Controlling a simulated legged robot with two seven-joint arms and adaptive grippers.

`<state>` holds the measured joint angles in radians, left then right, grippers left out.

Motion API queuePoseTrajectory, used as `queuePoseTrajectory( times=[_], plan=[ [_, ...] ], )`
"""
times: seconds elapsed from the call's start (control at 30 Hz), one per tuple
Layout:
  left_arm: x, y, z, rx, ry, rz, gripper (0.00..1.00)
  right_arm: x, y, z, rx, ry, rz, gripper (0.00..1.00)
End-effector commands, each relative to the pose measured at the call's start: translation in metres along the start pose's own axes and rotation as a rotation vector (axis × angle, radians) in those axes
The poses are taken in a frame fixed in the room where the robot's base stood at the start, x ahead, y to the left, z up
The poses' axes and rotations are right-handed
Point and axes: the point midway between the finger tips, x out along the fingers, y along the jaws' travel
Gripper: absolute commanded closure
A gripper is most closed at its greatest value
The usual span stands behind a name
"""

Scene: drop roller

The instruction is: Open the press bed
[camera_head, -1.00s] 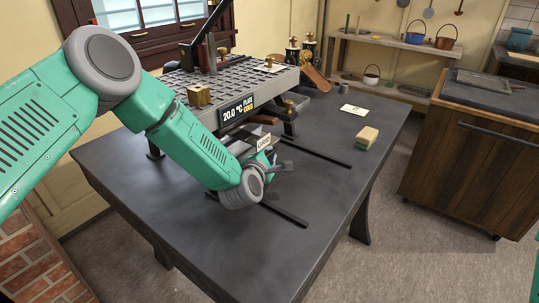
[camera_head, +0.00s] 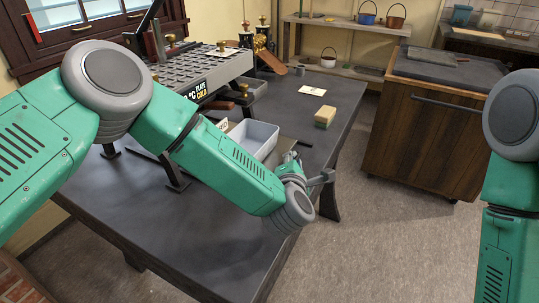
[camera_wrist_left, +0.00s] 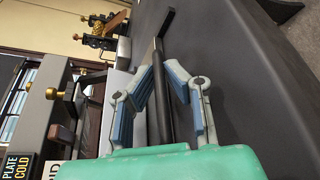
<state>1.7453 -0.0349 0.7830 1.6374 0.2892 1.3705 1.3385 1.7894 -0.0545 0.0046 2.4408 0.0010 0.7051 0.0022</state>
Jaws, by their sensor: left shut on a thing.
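The press (camera_head: 205,72), with a slotted grey top plate and brass knobs, stands on the dark table. My left forearm hides part of the tray and press. My right gripper is outside the views.
A yellow block (camera_head: 325,117) and a white card (camera_head: 312,91) lie on the table (camera_head: 200,220) beyond the tray. A wooden cabinet (camera_head: 425,135) stands to the right across a floor gap. My right arm is at the right edge.

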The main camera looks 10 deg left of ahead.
Motion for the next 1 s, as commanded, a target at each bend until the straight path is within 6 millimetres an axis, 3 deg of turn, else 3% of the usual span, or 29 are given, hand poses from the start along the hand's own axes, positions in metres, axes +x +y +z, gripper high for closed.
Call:
queuePoseTrajectory(
  times=[0.1,0.3,0.83,0.87,1.0],
  plan=[
    [-0.006,-0.010,0.019,-0.003,-0.006,0.005,1.00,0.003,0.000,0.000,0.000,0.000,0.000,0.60],
    [-0.012,-0.022,0.036,-0.003,-0.005,0.006,1.00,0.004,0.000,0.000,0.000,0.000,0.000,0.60],
    [-0.014,-0.024,0.042,-0.004,-0.005,0.011,1.00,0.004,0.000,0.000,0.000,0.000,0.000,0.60],
    [-0.014,-0.024,0.042,-0.004,-0.005,0.012,0.83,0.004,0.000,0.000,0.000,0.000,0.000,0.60],
    [-0.014,-0.025,0.041,-0.003,-0.004,0.009,0.82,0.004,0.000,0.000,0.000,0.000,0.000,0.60]
  ],
)
